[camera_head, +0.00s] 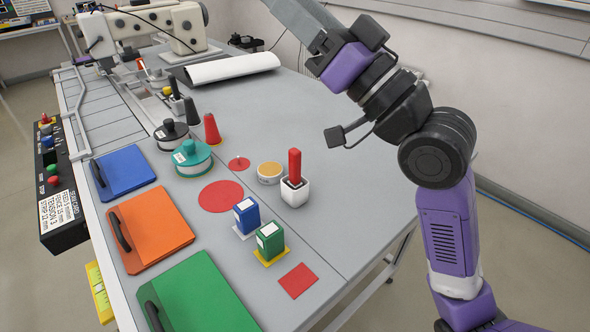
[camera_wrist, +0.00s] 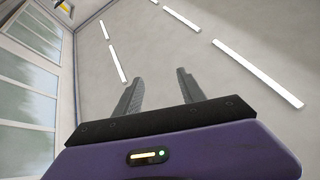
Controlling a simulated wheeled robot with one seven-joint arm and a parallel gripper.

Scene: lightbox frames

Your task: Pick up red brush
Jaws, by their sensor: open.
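A red upright piece (camera_head: 295,163), which looks like the red brush, stands in a small white square cup (camera_head: 296,193) near the right side of the table. Its lower end is hidden in the cup. A red cone (camera_head: 212,129) stands farther back on a yellow base; I cannot rule it out as the brush. My gripper (camera_wrist: 158,90) is open and empty in the wrist view, pointing up toward the ceiling lights. In the head view my arm rises on the right, and the fingertips are not clearly visible. The gripper is well away from the red piece.
A round tan-topped tin (camera_head: 270,172) stands just left of the cup. Blue (camera_head: 246,217) and green (camera_head: 270,241) boxes stand in front. A teal spool (camera_head: 192,158) and flat coloured folders lie left. The table (camera_head: 310,120) is clear behind the cup.

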